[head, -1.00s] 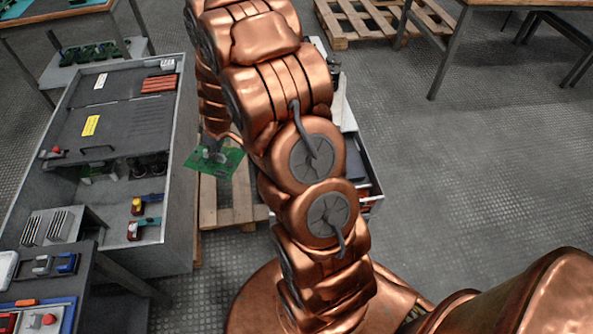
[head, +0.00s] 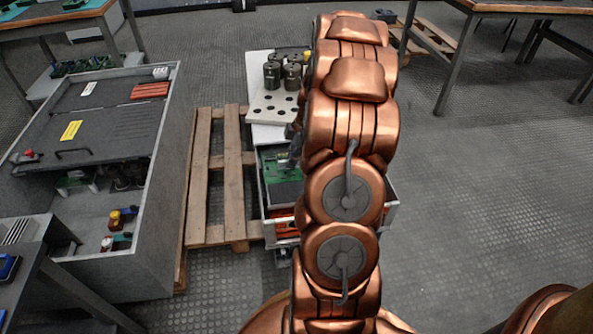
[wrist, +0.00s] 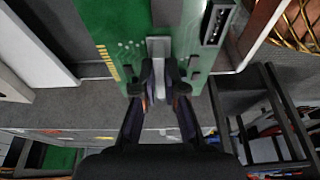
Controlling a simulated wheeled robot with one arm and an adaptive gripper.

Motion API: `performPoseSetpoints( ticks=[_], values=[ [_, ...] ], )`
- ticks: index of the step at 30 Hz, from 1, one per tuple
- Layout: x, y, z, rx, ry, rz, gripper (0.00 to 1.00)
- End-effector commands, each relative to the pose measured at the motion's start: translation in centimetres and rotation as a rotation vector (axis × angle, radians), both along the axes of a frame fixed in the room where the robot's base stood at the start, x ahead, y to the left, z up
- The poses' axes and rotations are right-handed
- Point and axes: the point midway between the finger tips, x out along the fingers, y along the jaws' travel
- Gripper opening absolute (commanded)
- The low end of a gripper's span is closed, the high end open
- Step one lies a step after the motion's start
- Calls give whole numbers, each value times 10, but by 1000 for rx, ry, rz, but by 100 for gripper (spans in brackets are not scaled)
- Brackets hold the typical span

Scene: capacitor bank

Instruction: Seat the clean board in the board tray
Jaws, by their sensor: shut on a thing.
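My gripper (wrist: 160,82) is shut on a grey tab (wrist: 158,48) on the green circuit board (wrist: 118,35) in the wrist view. The board has a row of gold contacts along its left side and a dark connector at its right. In the head view the green board (head: 279,156) is small and partly hidden by my arm. It appears over the open drawer (head: 264,205) of the white cabinet. I cannot tell whether it touches anything below. I cannot make out the board tray for certain, nor whether this board is clean.
Further left is the large open grey cabinet (head: 160,170).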

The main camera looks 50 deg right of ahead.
Motion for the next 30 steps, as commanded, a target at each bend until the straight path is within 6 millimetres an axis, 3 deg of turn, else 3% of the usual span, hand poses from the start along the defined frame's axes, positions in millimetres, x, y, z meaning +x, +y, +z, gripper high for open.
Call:
performPoseSetpoints(
  ticks=[10, 30],
  values=[
    [-10, -9, -13, 1, 1, 19, 0],
    [-9, -8, -63, 2, 0, 19, 0]
  ],
)
